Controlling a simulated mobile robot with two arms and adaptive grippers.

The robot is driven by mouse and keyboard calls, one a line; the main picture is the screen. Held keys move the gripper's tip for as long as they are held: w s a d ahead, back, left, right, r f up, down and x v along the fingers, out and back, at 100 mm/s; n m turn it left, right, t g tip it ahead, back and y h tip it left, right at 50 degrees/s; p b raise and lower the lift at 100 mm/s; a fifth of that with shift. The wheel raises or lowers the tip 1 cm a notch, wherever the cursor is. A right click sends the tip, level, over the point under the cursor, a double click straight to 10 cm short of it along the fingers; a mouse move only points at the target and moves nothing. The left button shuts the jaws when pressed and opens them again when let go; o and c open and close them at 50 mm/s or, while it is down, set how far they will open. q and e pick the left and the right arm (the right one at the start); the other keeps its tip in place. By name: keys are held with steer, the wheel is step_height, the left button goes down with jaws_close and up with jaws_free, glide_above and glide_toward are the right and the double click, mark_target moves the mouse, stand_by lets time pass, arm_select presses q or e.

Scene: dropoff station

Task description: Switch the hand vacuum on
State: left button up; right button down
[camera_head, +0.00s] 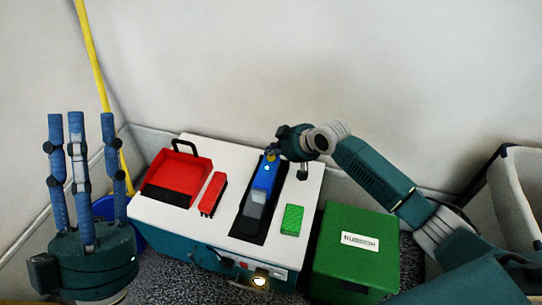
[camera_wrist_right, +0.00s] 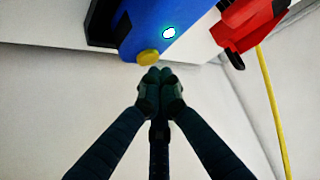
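The blue hand vacuum (camera_head: 263,180) with a grey nozzle lies on a black mat (camera_head: 245,229) on the white-topped station. In the right wrist view the vacuum (camera_wrist_right: 160,32) shows a yellow knob (camera_wrist_right: 148,57) at its end and a bright white-green light (camera_wrist_right: 169,33) on its body. My right gripper (camera_wrist_right: 160,78) has its fingertips together, empty, right by the yellow knob; I cannot tell if they touch. In the head view the right gripper (camera_head: 279,146) is at the vacuum's far end. My left gripper (camera_head: 81,125) is open and empty, fingers up, left of the station.
A green box (camera_head: 355,270) stands right of the station. A yellow pole (camera_head: 93,60) leans at the left.

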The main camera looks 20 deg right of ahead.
steer(key=shift+f, duration=0.15)
arm_select(q)
steer(key=shift+w+f+g, duration=0.3)
steer(key=shift+w+f, duration=0.1)
steer(key=shift+w, duration=0.1)
arm_select(e)
steer(key=shift+f, duration=0.45)
arm_select(q)
steer(key=shift+d, duration=0.1)
arm_select(e)
steer(key=shift+p, duration=0.35)
steer(key=shift+r+p, duration=0.45)
arm_select(q)
steer(key=w+f+g+y, duration=0.1)
steer(key=w+f+g, duration=0.3)
steer(key=f, duration=0.3)
steer(key=shift+w+d+y, duration=0.25)
steer(key=shift+w+y, duration=0.15)
steer(key=shift+w, duration=0.3)
steer(key=shift+f, duration=0.1)
arm_select(e)
steer(key=shift+r, duration=0.1)
